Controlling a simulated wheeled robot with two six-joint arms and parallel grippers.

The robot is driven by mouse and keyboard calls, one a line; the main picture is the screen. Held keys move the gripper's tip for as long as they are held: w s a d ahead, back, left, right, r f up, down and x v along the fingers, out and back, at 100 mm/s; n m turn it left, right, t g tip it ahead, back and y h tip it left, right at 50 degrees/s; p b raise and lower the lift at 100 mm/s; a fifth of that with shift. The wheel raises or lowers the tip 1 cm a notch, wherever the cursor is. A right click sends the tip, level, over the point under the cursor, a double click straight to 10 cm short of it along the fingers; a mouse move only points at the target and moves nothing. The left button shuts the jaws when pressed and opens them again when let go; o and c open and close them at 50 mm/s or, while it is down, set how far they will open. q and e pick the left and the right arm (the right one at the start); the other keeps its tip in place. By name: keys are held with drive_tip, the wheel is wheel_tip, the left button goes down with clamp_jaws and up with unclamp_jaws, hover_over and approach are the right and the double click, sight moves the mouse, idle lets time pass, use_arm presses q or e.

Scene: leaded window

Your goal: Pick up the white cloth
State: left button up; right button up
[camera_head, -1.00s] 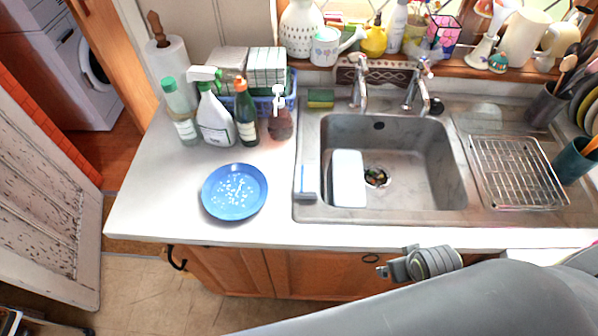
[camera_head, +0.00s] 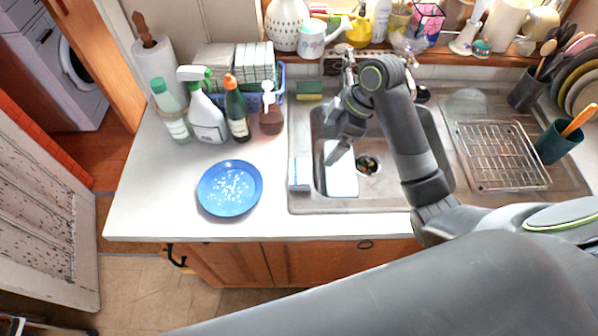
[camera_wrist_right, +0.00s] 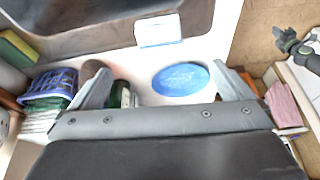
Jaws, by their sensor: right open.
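A small white, blue-edged folded thing (camera_head: 299,174), which looks like the white cloth, lies on the left rim of the sink. It also shows at the top of the right wrist view (camera_wrist_right: 159,30). My right gripper (camera_head: 336,140) is over the left part of the sink, just right of and behind the cloth, and apart from it. In the right wrist view its two fingers (camera_wrist_right: 162,72) are spread with nothing held between them. My left gripper does not show in the head view.
A white panel (camera_head: 341,172) stands inside the sink (camera_head: 400,205). A blue speckled plate (camera_head: 229,188) lies on the counter to the left. Bottles (camera_head: 205,120) and a blue basket (camera_head: 281,82) stand behind it. A wire rack (camera_head: 500,155) is at the right.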

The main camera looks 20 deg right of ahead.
drive_tip(key=r, duration=0.1)
drive_tip(key=n+b, duration=0.1)
drive_tip(key=b, duration=0.4)
approach(300, 171)
drive_tip(key=p+x, duration=0.2)
drive_tip(key=shift+w+a+f, duration=0.1)
drive_tip(key=shift+a+f, duration=0.05)
drive_tip(key=shift+a, duration=0.15)
drive_tip(key=p+x, duration=0.2)
drive_tip(key=x, duration=0.2)
drive_tip(key=shift+f, duration=0.45)
drive_tip(key=shift+a+f, duration=0.15)
drive_tip(key=shift+f, duration=0.5)
drive_tip(key=shift+c, duration=0.3)
drive_tip(key=c, duration=0.9)
drive_tip(key=shift+r, duration=0.15)
